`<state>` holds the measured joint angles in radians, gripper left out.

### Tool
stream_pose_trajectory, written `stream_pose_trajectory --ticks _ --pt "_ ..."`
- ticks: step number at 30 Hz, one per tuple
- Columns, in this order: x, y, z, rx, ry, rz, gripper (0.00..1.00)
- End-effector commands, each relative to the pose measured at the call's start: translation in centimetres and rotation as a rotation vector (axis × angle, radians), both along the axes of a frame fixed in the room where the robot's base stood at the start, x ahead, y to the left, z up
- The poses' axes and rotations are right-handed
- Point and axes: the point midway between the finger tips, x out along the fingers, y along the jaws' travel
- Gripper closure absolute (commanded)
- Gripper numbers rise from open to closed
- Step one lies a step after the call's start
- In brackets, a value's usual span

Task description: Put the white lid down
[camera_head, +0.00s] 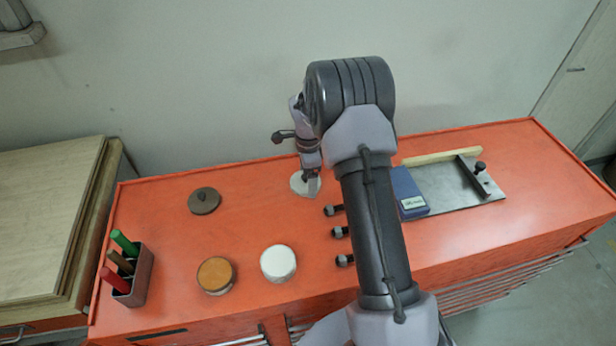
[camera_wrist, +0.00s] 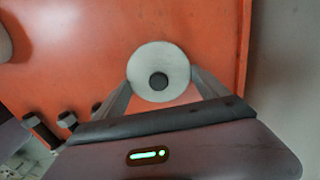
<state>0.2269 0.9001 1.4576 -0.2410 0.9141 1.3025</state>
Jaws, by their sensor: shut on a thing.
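The white lid (camera_head: 299,186) is a round disc near the back of the orange bench top, partly hidden by my gripper (camera_head: 311,186) in the head view. In the wrist view the lid (camera_wrist: 145,64) shows face on, with a dark round knob (camera_wrist: 158,81) at its middle. My gripper (camera_wrist: 160,82) is shut on the lid, with a finger at each side of its rim. The lid is over bare orange surface. I cannot tell whether it touches the bench or hangs just above it.
A brown lid (camera_head: 204,200) lies left. An amber-topped jar (camera_head: 215,275) and a white-topped jar (camera_head: 278,262) stand in front. A blue device (camera_head: 408,192) is on the right, a marker holder (camera_head: 134,279) at far left.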

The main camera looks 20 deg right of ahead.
Motion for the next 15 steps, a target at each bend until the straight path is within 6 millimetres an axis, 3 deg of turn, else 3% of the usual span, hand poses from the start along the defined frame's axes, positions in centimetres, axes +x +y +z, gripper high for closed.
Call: stream_pose_trajectory --ticks 1,3,11,15 --pt "0.0 0.0 -0.2 0.0 0.0 0.0 0.14" --pt "0.0 0.0 -0.1 0.0 0.0 0.0 0.0" --pt "0.0 0.0 0.3 0.0 0.0 0.0 0.0" --pt "0.1 0.0 3.0 -0.002 -0.003 0.0 0.0"
